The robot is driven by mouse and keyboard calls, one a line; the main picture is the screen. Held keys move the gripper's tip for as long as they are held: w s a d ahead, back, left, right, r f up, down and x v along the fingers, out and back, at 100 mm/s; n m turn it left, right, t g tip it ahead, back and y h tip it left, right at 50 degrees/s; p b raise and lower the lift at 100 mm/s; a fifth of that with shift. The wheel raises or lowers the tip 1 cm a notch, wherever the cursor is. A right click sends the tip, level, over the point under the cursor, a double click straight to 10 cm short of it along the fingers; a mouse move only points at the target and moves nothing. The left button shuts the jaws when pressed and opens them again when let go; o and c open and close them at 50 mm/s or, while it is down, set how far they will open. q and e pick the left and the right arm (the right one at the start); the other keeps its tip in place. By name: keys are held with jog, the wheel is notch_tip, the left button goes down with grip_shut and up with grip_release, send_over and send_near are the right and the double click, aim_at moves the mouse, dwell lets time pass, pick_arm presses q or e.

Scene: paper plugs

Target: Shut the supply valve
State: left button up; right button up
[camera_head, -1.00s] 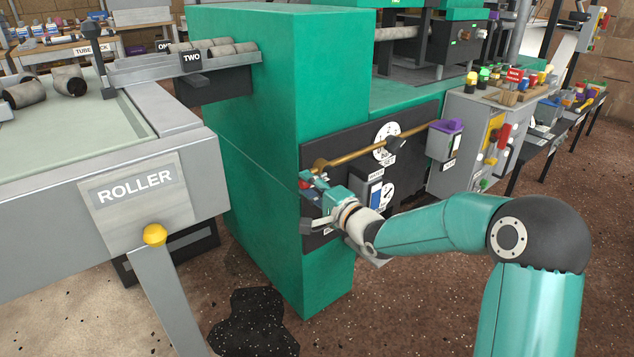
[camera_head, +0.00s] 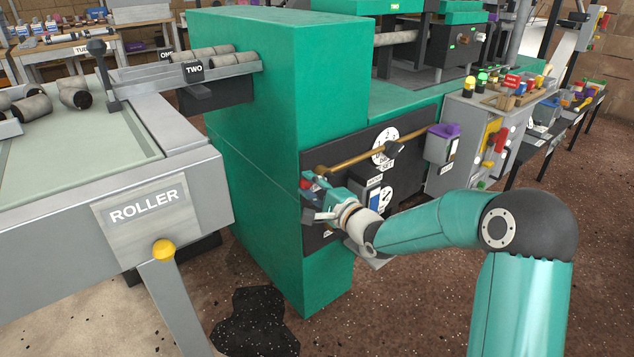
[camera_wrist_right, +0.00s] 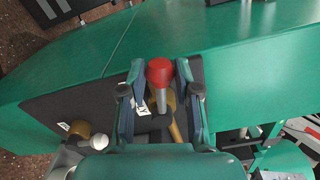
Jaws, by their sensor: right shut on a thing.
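The supply valve's lever has a red knob (camera_wrist_right: 160,70) on a pale metal stem, at the left end of a brass pipe (camera_head: 350,158) on the machine's dark front panel. My right gripper (camera_wrist_right: 160,78) has one finger on each side of the lever and is shut on it, with the knob standing between the fingertips. In the head view my right gripper (camera_head: 318,188) is at the panel's left end and hides most of the valve. My left gripper is not in view.
Round white gauges (camera_head: 385,148) sit on the panel right of the gripper. A grey box with a purple top (camera_head: 443,130) is at the pipe's right end. The grey ROLLER table (camera_head: 180,212) stands at left. Open floor with a black patch (camera_head: 255,325) lies in front.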

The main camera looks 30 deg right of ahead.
jog(key=shift+r, duration=0.15)
jog(key=shift+d+r+m+p, duration=0.25)
jog(key=shift+r+m+p, duration=0.2)
jog(key=shift+m+p, duration=0.5)
jog(key=shift+d+r+m+p, duration=0.2)
jog(key=shift+r+m+p, duration=0.25)
jog(key=shift+m+p, duration=0.5)
